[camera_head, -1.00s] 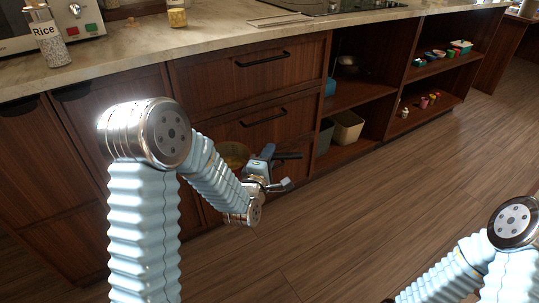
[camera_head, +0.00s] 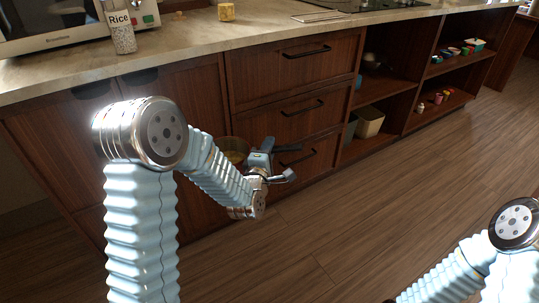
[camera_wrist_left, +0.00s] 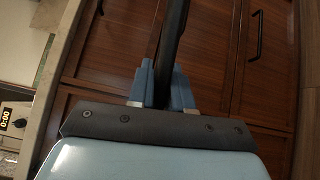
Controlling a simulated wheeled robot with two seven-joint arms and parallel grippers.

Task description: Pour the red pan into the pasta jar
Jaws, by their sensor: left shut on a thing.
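My left gripper (camera_head: 264,162) is shut on the dark handle of the pan. The pan (camera_head: 235,143) is partly hidden behind my left arm; its inside looks yellowish-brown, and its colour is hard to tell. It is held in front of the drawers, below the counter top. In the left wrist view the dark handle (camera_wrist_left: 174,35) runs up between the blue fingers (camera_wrist_left: 162,88). A small jar with yellow contents (camera_head: 226,11), apparently the pasta jar, stands on the counter, apart from the pan. My right gripper is out of the picture.
A rice jar (camera_head: 121,28) stands on the counter (camera_head: 185,42) beside a microwave (camera_head: 45,30). A cooktop (camera_head: 350,5) is farther right. Drawers with black handles (camera_head: 305,52) and open shelves (camera_head: 385,95) front the counter. The wooden floor (camera_head: 380,200) is clear.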

